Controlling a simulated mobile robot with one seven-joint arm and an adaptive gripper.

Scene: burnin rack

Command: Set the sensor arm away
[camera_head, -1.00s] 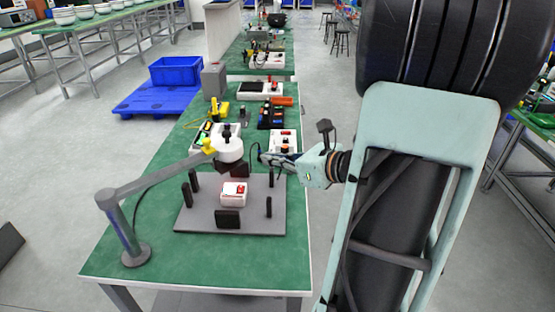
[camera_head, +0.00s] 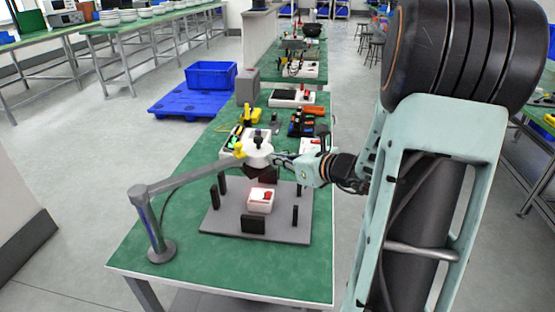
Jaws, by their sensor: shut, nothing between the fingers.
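The sensor arm is a grey jointed arm (camera_head: 193,178) on a round post base (camera_head: 161,250) at the near left of the green bench. The head hangs over the back of a grey plate (camera_head: 227,222), behind a white box with a red top (camera_head: 261,200). My gripper (camera_head: 279,159) is shut and empty, close to the right side of the head. I cannot tell whether its fingertips touch the head.
Several short black posts (camera_head: 253,224) stand on the plate around the white box. Behind it lie tool and connector trays (camera_head: 308,123) and a grey block (camera_head: 247,85). The bench's front left (camera_head: 195,275) is clear. A blue crate (camera_head: 211,74) on a pallet stands on the floor left.

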